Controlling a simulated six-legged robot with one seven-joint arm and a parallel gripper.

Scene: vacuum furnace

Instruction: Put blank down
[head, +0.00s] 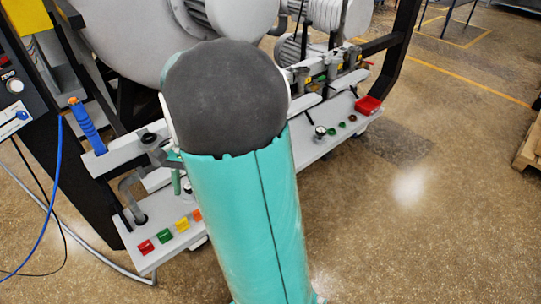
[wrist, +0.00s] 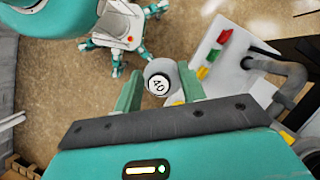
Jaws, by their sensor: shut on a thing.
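The blank (wrist: 158,84) is a short pale grey cylinder with dark marking on its round white end face. It sits between the two green fingers of my gripper (wrist: 159,76) in the wrist view. The fingers are shut on it, one on each side. The floor shows beyond it, and its far end is hidden. In the head view my arm covers most of the gripper, so the blank cannot be made out clearly there.
A pale grey ledge (head: 160,262) on the machine bears coloured blocks, among them a red one (head: 146,247) and a green one (head: 165,236). A bent grey pipe (wrist: 290,82) stands beside them.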

